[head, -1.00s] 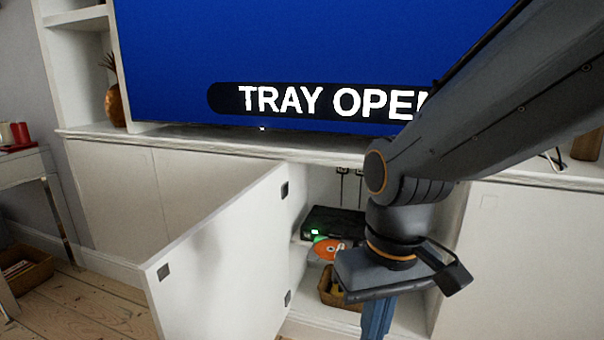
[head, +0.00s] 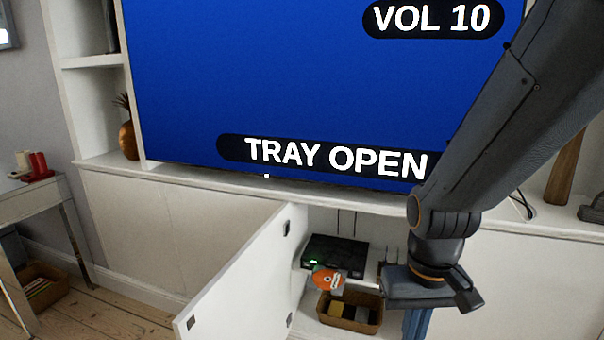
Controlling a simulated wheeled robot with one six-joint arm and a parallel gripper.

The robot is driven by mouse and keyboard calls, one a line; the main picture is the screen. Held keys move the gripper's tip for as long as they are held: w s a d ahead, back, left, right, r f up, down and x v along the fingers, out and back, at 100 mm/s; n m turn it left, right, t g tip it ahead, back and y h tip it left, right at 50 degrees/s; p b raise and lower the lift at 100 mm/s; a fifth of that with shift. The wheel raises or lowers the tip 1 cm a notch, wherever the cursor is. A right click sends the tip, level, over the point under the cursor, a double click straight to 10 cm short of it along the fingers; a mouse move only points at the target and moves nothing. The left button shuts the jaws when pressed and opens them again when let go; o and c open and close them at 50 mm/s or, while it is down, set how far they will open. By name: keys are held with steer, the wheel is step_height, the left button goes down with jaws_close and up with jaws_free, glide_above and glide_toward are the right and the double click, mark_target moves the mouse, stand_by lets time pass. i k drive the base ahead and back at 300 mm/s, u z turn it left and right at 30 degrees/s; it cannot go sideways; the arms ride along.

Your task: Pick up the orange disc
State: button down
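The orange disc (head: 328,280) lies on the open tray sticking out of a black disc player (head: 335,257) on a shelf inside the open white cabinet. A small green light shows on the player. My gripper (head: 416,325) hangs to the right of the disc and lower in the picture, apart from it. Its fingers point down and their tips run out of the frame, so I cannot see whether they are open or shut.
The white cabinet door (head: 245,280) stands open to the left of the player. A large blue screen (head: 320,80) above reads "TRAY OPEN". A desk (head: 32,200) is at the far left.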

mark_target(326, 279)
steer(key=z, duration=2.1)
steer(key=k, duration=1.05)
steer(key=u, duration=1.4)
steer(key=i, duration=0.5)
steer(key=u, duration=0.1)
